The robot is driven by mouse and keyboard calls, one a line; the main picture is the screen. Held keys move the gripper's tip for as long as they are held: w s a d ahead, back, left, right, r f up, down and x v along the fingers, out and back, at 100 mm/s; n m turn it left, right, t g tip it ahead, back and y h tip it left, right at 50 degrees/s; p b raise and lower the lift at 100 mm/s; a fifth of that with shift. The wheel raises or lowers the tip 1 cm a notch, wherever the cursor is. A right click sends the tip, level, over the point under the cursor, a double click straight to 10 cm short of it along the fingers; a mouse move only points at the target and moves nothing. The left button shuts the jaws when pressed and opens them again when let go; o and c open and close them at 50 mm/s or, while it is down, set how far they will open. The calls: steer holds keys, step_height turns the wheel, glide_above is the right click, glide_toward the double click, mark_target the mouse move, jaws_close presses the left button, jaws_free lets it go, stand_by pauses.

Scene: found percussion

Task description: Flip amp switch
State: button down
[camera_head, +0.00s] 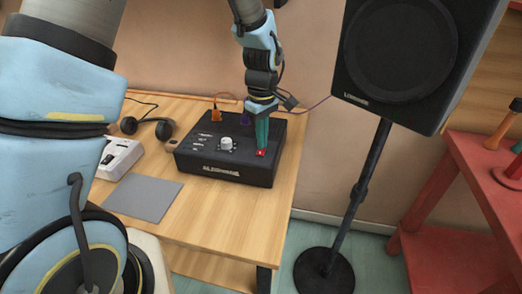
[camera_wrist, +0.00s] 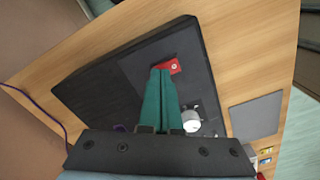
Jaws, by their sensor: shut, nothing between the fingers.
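The amp (camera_head: 225,168) is a black box with lettering on its front, lying on the wooden table. Its red switch (camera_head: 261,153) is on the top panel near the right end. A white knob (camera_head: 227,143) stands left of the switch. My gripper (camera_head: 261,146) is shut and empty, with its green fingers pointing down at the switch. In the wrist view the fingertips (camera_wrist: 162,72) overlap the edge of the red switch (camera_wrist: 173,66); I cannot tell whether they touch it. The white knob (camera_wrist: 191,121) is to the right of the fingers there.
A grey pad (camera_head: 143,199), a white device (camera_head: 120,158) and black headphones (camera_head: 146,127) are on the table left of the amp. An orange plug (camera_head: 216,114) and cables are behind the amp. A speaker (camera_head: 408,55) on a stand is at right, beside a red table (camera_head: 440,240).

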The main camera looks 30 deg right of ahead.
steer(key=shift+f, duration=0.2)
steer(key=shift+r, duration=0.15)
steer(key=shift+r+p, duration=2.65)
steer(key=shift+r, duration=0.75)
steer(key=w+a+r+m, duration=0.1)
steer(key=w+a+r, duration=0.1)
steer(key=a, duration=0.8)
steer(key=w+a+r+m, duration=0.1)
steer(key=w+a+r, duration=0.2)
steer(key=a, duration=0.6)
steer(key=s+a+r+m+t+b, duration=0.1)
steer(key=s+a+m, duration=0.2)
steer(key=a, duration=1.1)
steer(key=shift+s+r+t, duration=0.15)
steer(key=shift+s+t, duration=0.15)
steer(key=shift+s, duration=0.55)
